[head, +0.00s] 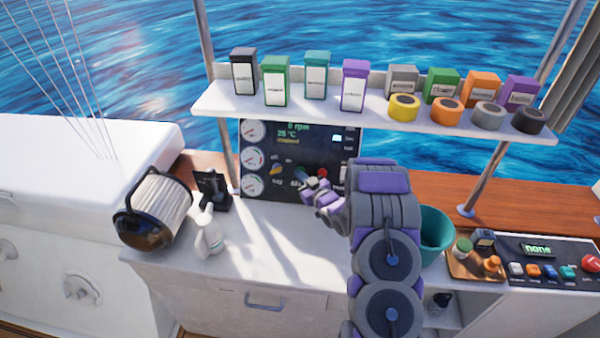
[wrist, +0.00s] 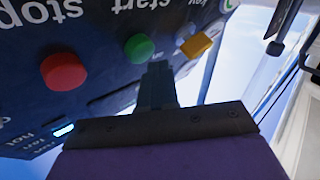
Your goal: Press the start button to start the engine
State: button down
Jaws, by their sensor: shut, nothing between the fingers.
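The dark engine panel (head: 300,135) stands upright under the shelf, with round gauges on its left and a lit display. In the wrist view the panel appears upside down. There the green start button (wrist: 139,48) sits beside the label "start", between the red stop button (wrist: 63,72) and a yellow key switch (wrist: 196,45). My gripper (head: 306,187) is shut and empty, close in front of the panel's lower part. In the wrist view its fingertips (wrist: 157,68) are just beside the green button; I cannot tell whether they touch it. In the head view my gripper partly hides the buttons.
A shelf (head: 300,108) with several boxes and tape rolls hangs above the panel. A white spray bottle (head: 208,232) and a cylindrical filter (head: 155,208) stand on the counter at left. A teal bucket (head: 434,238) and a second button panel (head: 540,250) are at right.

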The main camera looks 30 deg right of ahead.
jog(key=shift+w+d+f, duration=0.4)
jog(key=shift+w+d, duration=0.2)
jog(key=shift+w, duration=0.25)
dwell(1.9)
dwell(0.3)
jog(key=shift+s+a+r, duration=0.2)
jog(key=shift+s+a, duration=0.1)
jog(key=shift+s, duration=0.15)
jog(key=shift+s+a+r, duration=0.2)
jog(key=shift+s+a, duration=0.1)
jog(key=shift+s, duration=0.15)
jog(key=shift+s+a+r, duration=0.35)
jog(key=shift+s+a, duration=0.1)
jog(key=shift+s, duration=0.2)
jog(key=shift+s+a+r, duration=0.4)
jog(key=shift+s, duration=0.2)
jog(key=shift+s+a+r, duration=0.35)
jog(key=shift+s+a, duration=0.1)
jog(key=shift+s, duration=0.2)
